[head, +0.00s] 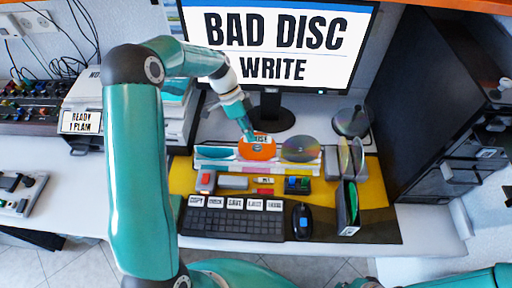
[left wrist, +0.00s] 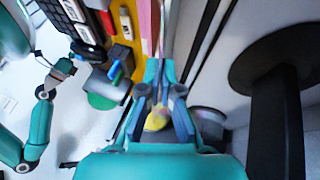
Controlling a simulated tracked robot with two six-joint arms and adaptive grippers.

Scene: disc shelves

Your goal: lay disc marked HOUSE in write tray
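An orange disc (head: 259,153) stands in a white disc rack (head: 227,166) in the head view. The end of a word, like "USE", shows on its label; my gripper hides the rest. My left gripper (head: 249,134) reaches down at this disc's upper edge. In the left wrist view its fingers (left wrist: 158,112) frame a small yellow patch; I cannot tell whether they grip the disc. A teal disc (head: 215,153) stands left of the orange one and a silver disc (head: 301,149) right of it. I cannot identify the write tray.
A monitor (head: 275,45) reads "BAD DISC WRITE". A keyboard (head: 232,224) with labelled keys and a mouse (head: 302,221) lie in front of the rack. More discs (head: 352,160) stand at right, near a dark cabinet (head: 435,110).

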